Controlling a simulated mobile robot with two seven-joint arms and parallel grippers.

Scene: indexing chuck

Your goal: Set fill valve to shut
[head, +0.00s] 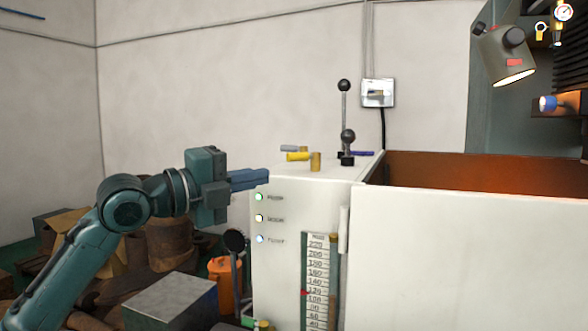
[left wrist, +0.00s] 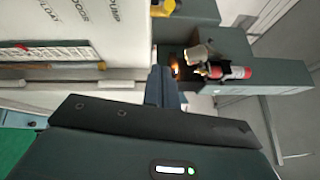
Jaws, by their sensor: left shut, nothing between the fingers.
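A yellow lever (head: 298,156) with a grey end and a short brass-coloured post (head: 316,161) beside it show on top of the white cabinet (head: 280,285). I see no label marking either as the fill valve, and its setting cannot be read. My left gripper (head: 267,176) is shut and empty, pointing right at the cabinet's upper left edge, a little below and left of the lever. In the left wrist view the closed fingers (left wrist: 166,86) lie below a yellow part (left wrist: 163,8) at the top edge. My right gripper is out of view.
Two black-knobbed levers (head: 347,135) stand behind on the cabinet. A scale (head: 318,285) with a red mark and several indicator lights (head: 259,218) are on its front. An open orange-lined tank (head: 480,170) is at right. A grey box (head: 172,300) and an orange container (head: 224,280) stand below my arm.

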